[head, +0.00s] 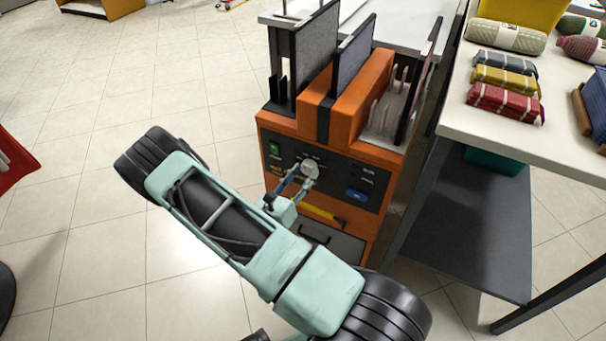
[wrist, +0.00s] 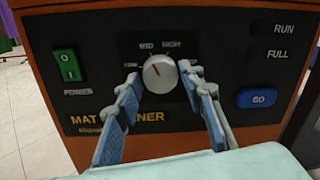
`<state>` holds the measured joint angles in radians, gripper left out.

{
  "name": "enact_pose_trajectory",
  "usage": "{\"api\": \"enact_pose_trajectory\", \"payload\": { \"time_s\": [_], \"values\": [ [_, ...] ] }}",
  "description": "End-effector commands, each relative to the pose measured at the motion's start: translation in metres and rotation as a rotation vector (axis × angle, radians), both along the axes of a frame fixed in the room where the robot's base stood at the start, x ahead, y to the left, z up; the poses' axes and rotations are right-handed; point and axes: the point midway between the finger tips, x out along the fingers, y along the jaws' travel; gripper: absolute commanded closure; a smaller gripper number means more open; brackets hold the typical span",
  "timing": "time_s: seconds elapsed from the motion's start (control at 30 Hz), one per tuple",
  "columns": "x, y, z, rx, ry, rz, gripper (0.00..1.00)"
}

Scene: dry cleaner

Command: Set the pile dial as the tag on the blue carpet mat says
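The pile dial (wrist: 160,74) is a round pale knob on the dark panel of the orange mat cleaner (head: 362,96). LOW, MID and HIGH labels sit around it; a small red mark shows on its upper left part, its exact setting hard to read. My gripper (wrist: 160,76) is open, with one blue-padded finger on each side of the dial; I cannot tell whether they touch it. In the head view my gripper (head: 306,172) is at the panel. A blue mat (head: 597,108) lies at the right edge of the table; no readable tag shows.
The panel has a green power switch (wrist: 69,65) at left and a blue GO button (wrist: 263,98) at right. Grey-blue panels (head: 352,58) stand upright in the machine. The white table (head: 470,130) at right holds rolled mats.

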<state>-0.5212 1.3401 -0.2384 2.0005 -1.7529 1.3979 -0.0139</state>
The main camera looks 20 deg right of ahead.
Motion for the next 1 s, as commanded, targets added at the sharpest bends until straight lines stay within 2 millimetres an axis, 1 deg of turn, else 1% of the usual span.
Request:
{"api": "enact_pose_trajectory", "payload": {
  "time_s": [0.03, 0.1, 0.37, 0.47, 0.57, 0.8, 1.0],
  "values": [
    [0.0, 0.0, 0.0, 0.0, 0.0, 0.0, 0.56],
    [0.0, 0.0, 0.0, 0.001, -0.001, 0.0, 0.51],
    [0.0, 0.001, 0.0, 0.001, -0.001, 0.0, 0.51],
    [-0.004, 0.007, 0.0, 0.002, 0.0, 0.001, 0.51],
    [-0.012, 0.02, -0.001, 0.002, 0.0, 0.004, 0.51],
    [-0.042, 0.063, -0.002, 0.002, 0.001, 0.005, 0.51],
    [-0.061, 0.089, -0.003, 0.002, -0.001, 0.002, 0.51]
  ]
}}
